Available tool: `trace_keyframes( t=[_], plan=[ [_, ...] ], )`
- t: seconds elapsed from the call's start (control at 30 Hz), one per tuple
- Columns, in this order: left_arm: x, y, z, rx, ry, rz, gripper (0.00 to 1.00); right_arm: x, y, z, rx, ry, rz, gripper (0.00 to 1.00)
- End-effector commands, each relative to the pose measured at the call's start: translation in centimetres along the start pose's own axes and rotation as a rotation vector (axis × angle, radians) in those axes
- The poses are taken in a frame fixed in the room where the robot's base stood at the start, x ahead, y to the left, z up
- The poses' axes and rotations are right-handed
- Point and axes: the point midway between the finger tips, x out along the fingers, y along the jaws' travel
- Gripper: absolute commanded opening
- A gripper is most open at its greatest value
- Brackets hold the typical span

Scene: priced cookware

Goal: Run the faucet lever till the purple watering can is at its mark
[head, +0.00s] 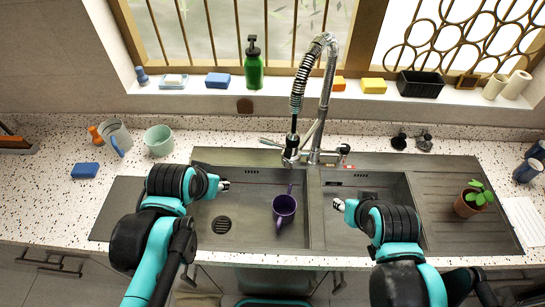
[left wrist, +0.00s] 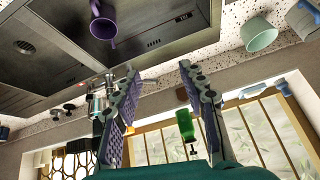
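The purple watering can (head: 285,208) stands in the left sink basin, with its thin spout pointing toward the faucet. It also shows at the top of the left wrist view (left wrist: 103,27). The chrome faucet (head: 316,155) stands behind the basins with its spray head above the back of the left basin. No water stream is visible, and the can's mark cannot be made out. My left gripper (head: 225,185) is open and empty over the left basin, left of the can. My right gripper (head: 342,205) is over the divider side of the right basin; its finger opening is unclear.
A green soap bottle (head: 254,66) and sponges stand on the windowsill. A mint cup (head: 159,140) and a grey jug (head: 116,138) are on the left counter. A potted plant (head: 472,200) stands on the right drainboard. The left basin is otherwise clear.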

Motion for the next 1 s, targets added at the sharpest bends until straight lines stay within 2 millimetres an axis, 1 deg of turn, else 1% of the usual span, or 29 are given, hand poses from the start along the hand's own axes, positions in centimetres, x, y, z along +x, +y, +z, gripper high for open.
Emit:
trace_keyframes(
  t=[0.03,0.1,0.17,0.2,0.27,0.3,0.37,0.4,0.47,0.5,0.57,0.63,0.7,0.8,0.9,1.0],
  plan=[
    [0.2,0.0,-2.2,0.068,-0.016,0.007,0.42,-0.2,0.0,-0.1,0.0,0.0,0.0,0.4],
    [0.9,0.1,-5.0,0.181,-0.044,0.021,0.42,-0.3,0.0,-0.2,0.0,0.0,0.0,0.4],
    [1.7,0.2,-7.2,0.279,-0.068,0.035,0.42,-0.4,0.0,-0.3,0.0,0.0,0.0,0.4],
    [2.5,0.3,-8.6,0.344,-0.084,0.045,0.42,-0.4,0.0,-0.3,0.0,0.0,0.0,0.4],
    [3.7,0.5,-10.7,0.441,-0.105,0.062,0.42,-0.5,0.0,-0.4,0.0,0.0,0.0,0.4],
    [4.7,0.7,-12.0,0.505,-0.118,0.073,0.42,-0.6,0.0,-0.4,0.0,0.0,0.0,0.4],
    [6.4,1.0,-13.9,0.602,-0.139,0.093,0.42,-0.7,0.0,-0.5,0.0,0.0,0.0,0.4],
    [7.6,1.3,-15.1,0.666,-0.152,0.107,0.42,-0.7,0.0,-0.5,0.0,0.0,0.0,0.4],
    [9.6,1.8,-16.7,0.764,-0.169,0.13,0.42,-0.8,0.0,-0.6,0.0,0.0,0.0,0.4],
    [11.0,2.2,-17.6,0.828,-0.181,0.146,0.42,-0.9,0.0,-0.7,0.0,0.0,0.0,0.4],
    [13.3,2.8,-18.9,0.924,-0.197,0.172,0.42,-1.0,0.0,-0.7,0.0,0.0,0.0,0.4],
    [16.1,3.6,-20.1,1.036,-0.214,0.204,0.42,-1.1,0.0,-0.8,0.0,0.0,0.0,0.4],
    [18.9,4.4,-20.9,1.141,-0.228,0.236,0.42,-1.2,0.0,-0.9,0.0,0.0,0.0,0.4],
    [22.5,5.4,-21.6,1.269,-0.243,0.279,0.42,-1.3,0.0,-0.9,0.0,0.0,0.0,0.4],
    [25.2,6.3,-21.7,1.363,-0.252,0.312,0.42,-1.4,0.0,-1.0,0.0,0.0,0.0,0.4],
    [26.7,6.8,-21.7,1.418,-0.256,0.332,0.42,-1.4,0.0,-1.0,0.0,0.0,0.0,0.4]
  ],
)
